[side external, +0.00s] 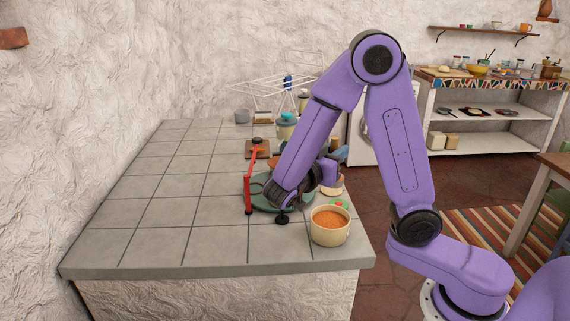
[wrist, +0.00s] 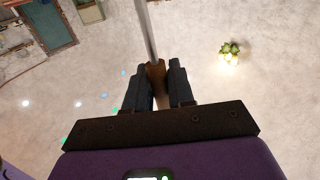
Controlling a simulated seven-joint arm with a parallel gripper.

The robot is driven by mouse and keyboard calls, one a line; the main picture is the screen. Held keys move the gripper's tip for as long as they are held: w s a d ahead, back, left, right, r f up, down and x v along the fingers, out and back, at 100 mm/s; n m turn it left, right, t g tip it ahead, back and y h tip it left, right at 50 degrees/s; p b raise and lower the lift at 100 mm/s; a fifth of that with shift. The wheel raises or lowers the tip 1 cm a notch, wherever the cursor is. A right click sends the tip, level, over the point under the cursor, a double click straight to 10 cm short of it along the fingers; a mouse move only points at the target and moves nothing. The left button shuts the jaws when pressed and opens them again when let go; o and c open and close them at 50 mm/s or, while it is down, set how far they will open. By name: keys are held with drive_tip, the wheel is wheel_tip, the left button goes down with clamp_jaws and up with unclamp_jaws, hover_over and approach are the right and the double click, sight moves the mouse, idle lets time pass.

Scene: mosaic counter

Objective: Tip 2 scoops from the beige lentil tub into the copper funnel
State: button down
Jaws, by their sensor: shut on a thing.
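The beige lentil tub (side external: 331,231) stands upright near the front right corner of the tiled counter, with orange lentils (side external: 330,219) inside. In the wrist view my gripper (wrist: 161,75) is shut on a brown handle (wrist: 158,78), from which a thin metal shaft (wrist: 147,30) runs to the top edge. The shaft's far end is out of view, so I cannot see a scoop bowl or its load. In the side view my forearm and wrist hide much of the gripper, left of and behind the tub. I cannot clearly make out the copper funnel.
A red upright (side external: 249,192) and a green round plate or mat (side external: 263,203) are close to my wrist. Jars, including a teal-lidded one (side external: 287,127), and a white rack (side external: 285,85) are farther back. The counter's left is clear.

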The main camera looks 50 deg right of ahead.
drive_tip(key=r, duration=0.7)
drive_tip(key=shift+w+a, duration=0.1)
drive_tip(key=shift+w, duration=0.25)
drive_tip(key=w, duration=2.1)
drive_tip(key=f, duration=0.5)
drive_tip(key=shift+s, duration=0.35)
